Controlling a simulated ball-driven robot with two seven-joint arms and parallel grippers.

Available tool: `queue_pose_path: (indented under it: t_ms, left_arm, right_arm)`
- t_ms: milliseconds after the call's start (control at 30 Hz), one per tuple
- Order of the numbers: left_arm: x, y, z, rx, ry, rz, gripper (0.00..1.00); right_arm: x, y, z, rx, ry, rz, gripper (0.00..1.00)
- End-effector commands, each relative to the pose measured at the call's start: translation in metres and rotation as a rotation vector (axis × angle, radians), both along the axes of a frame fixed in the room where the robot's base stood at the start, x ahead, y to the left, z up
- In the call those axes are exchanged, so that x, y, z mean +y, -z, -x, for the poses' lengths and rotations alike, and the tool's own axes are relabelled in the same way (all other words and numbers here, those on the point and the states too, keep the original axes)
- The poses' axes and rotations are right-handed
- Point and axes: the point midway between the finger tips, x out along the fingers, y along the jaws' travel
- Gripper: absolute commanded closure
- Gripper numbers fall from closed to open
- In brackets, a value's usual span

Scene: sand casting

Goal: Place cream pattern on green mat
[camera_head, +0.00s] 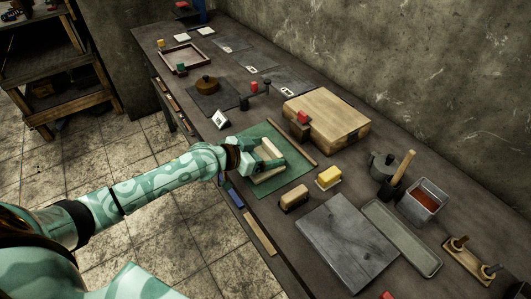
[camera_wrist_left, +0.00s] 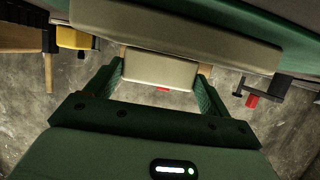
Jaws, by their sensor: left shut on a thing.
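The cream pattern (camera_head: 269,178) is over the green mat (camera_head: 295,175) on the long workbench. My left gripper (camera_head: 256,161) reaches in from the left and is shut on it, hiding part of it. In the left wrist view, the fingers (camera_wrist_left: 160,80) clasp a short cream block from both sides. A longer cream bar (camera_wrist_left: 180,38) lies just beyond, apparently part of the same pattern. A green strip of the mat (camera_wrist_left: 290,50) shows behind it. I cannot tell whether the pattern touches the mat. My right gripper is not in view.
A wooden box (camera_head: 335,123) with a red-topped piece stands behind the mat. A grey slab (camera_head: 347,243) lies nearer.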

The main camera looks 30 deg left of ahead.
Motion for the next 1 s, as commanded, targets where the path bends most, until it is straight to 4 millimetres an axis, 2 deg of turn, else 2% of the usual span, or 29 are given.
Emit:
queue_pose_path:
  t_ms: [133,167,200,233,467,567,1000]
  left_arm:
    - [0.001,0.002,0.001,0.004,0.0,-0.006,0.45]
    - [0.001,0.003,0.001,0.006,0.001,-0.007,0.16]
    - [0.001,0.003,0.001,0.006,0.001,-0.007,0.05]
    - [0.001,0.002,0.001,0.007,0.001,-0.006,0.0]
    - [0.002,0.001,0.002,0.005,0.001,-0.005,0.0]
    - [0.006,-0.003,0.009,0.005,0.001,-0.008,0.0]
    - [0.05,-0.039,0.083,0.006,0.001,-0.007,0.0]
  right_arm:
    - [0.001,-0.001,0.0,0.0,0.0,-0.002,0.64]
    - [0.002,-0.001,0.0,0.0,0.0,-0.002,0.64]
    - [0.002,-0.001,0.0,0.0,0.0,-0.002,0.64]
    - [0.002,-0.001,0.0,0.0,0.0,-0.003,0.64]
    - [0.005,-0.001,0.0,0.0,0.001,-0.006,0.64]
    - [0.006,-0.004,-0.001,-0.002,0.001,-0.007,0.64]
    - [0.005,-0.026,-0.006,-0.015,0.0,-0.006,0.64]
